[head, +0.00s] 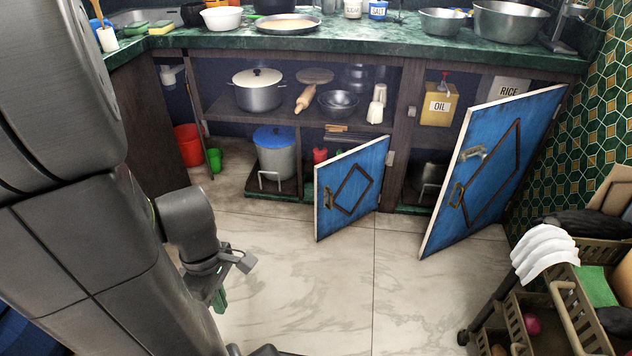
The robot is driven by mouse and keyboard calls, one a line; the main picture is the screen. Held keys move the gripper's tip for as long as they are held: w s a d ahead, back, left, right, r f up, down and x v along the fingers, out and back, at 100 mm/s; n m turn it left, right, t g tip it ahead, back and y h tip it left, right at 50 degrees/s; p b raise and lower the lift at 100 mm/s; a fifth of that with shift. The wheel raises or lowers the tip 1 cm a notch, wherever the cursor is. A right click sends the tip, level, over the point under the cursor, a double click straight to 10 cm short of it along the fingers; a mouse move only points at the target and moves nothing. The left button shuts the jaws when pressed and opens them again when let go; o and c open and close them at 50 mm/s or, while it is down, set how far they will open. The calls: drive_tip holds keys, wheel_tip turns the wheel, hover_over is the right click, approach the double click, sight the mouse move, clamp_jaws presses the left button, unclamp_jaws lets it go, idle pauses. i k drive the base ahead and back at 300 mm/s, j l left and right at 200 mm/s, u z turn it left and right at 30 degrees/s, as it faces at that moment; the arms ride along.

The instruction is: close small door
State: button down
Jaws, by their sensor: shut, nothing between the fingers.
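The small door (350,187) is blue with a dark diamond trim and a brass handle on its left part. It hangs from the cabinet post at its right edge and stands open, swung out into the room, below the shelf. My gripper (232,277) is in the lower left of the head view, over the floor, left of the small door and apart from it. It is shut and empty. Its fingers are partly hidden and small in the picture.
A larger blue door (492,165) stands open to the right. A grey pot with a blue lid (277,160) stands in the lower cabinet. A trolley (560,310) fills the lower right. The tiled floor (320,290) before the small door is clear.

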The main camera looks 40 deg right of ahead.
sight(348, 184)
drive_tip(key=i+l+z, duration=0.95)
drive_tip(key=k+j, duration=0.05)
drive_tip(key=k, duration=0.05)
